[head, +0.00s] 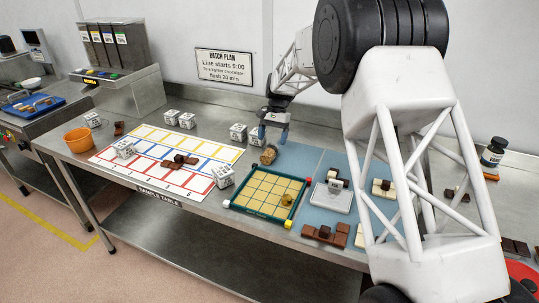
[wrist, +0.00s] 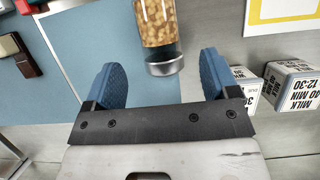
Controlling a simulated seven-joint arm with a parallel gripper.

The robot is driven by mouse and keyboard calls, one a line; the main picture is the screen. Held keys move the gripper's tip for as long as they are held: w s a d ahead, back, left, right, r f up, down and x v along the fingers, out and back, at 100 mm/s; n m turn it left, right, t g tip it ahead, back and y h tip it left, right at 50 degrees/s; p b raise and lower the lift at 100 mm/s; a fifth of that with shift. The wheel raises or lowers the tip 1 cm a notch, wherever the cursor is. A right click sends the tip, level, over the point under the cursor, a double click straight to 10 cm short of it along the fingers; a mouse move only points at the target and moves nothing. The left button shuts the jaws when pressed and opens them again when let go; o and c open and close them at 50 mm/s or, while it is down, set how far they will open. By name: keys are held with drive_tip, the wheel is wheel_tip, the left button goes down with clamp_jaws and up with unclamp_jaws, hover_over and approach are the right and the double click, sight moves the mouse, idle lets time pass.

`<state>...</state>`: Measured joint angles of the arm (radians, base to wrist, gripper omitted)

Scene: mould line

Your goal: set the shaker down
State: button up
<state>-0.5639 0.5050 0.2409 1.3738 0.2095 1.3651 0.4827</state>
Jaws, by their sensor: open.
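The shaker (head: 269,155), a clear jar full of tan bits, is on the table near the back edge of the blue mat, beside the seam with the bare steel. It looks tipped over on its side, though its exact tilt is hard to tell. In the wrist view the shaker (wrist: 160,22) shows its long side, its metal cap (wrist: 165,67) towards my gripper and its far end cut off by the frame. My gripper (head: 274,135) is open just behind it, fingers pointing down. In the wrist view, gaps show between both blue fingers and the shaker.
A green-framed grid board (head: 262,194) with a small golden piece lies in front of the shaker. White printed cubes (head: 238,132) stand to the left. Blue mat (head: 297,158) is bare just right of the shaker.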

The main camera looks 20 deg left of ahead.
sight(270, 147)
drive_tip(key=shift+s+f, duration=0.15)
drive_tip(key=shift+f, duration=0.2)
drive_tip(key=shift+f, duration=0.1)
drive_tip(key=shift+x, duration=2.55)
drive_tip(key=shift+c, duration=0.2)
drive_tip(key=c, duration=1.1)
drive_tip(key=shift+r, duration=0.25)
